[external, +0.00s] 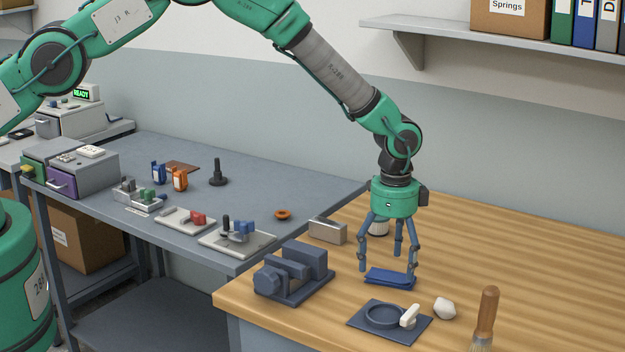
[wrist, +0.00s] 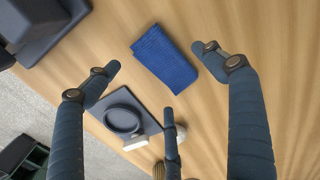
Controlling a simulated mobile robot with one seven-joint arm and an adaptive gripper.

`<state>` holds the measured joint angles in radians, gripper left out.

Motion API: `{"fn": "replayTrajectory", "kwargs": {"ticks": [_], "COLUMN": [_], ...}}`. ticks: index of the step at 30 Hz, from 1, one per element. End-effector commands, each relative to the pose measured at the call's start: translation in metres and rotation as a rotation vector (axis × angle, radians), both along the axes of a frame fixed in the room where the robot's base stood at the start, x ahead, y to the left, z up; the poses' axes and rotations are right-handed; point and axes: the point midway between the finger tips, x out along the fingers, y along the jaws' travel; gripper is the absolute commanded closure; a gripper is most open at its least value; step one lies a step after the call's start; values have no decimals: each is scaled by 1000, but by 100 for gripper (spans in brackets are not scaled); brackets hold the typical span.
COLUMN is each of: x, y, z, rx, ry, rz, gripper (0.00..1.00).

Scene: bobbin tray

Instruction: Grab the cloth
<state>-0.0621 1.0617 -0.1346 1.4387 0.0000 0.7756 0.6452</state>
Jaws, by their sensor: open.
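The cloth (external: 390,279) is a folded blue rectangle lying flat on the wooden table. It also shows in the wrist view (wrist: 164,58), toward the top centre, with its ribbed surface fully visible. My gripper (external: 390,262) has three blue-grey fingers and points down just above the cloth. In the wrist view my gripper (wrist: 165,100) is open, with its fingers spread apart and nothing between them. In the external view the fingertips hang around the cloth; I cannot tell whether any touches it.
A dark vise (external: 294,274) stands left of the cloth. A dark plate with a round ring (external: 384,316) and a white handled piece (external: 409,317) lie in front. A white lump (external: 444,308) and a wooden-handled brush (external: 486,315) are at the right. The table behind is largely clear.

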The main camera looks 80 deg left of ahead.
Motion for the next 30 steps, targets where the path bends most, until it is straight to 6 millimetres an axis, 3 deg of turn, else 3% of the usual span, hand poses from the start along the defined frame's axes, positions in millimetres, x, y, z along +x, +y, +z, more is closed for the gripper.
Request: {"fn": "replayTrajectory", "kwargs": {"ticks": [11,29,30], "x": [1,0,0], "y": [-1,-1,-1], "z": [-30,-32,-32], "rx": [0,0,0], "ry": [0,0,0], "rz": [0,0,0], "gripper": [17,17,25]}}
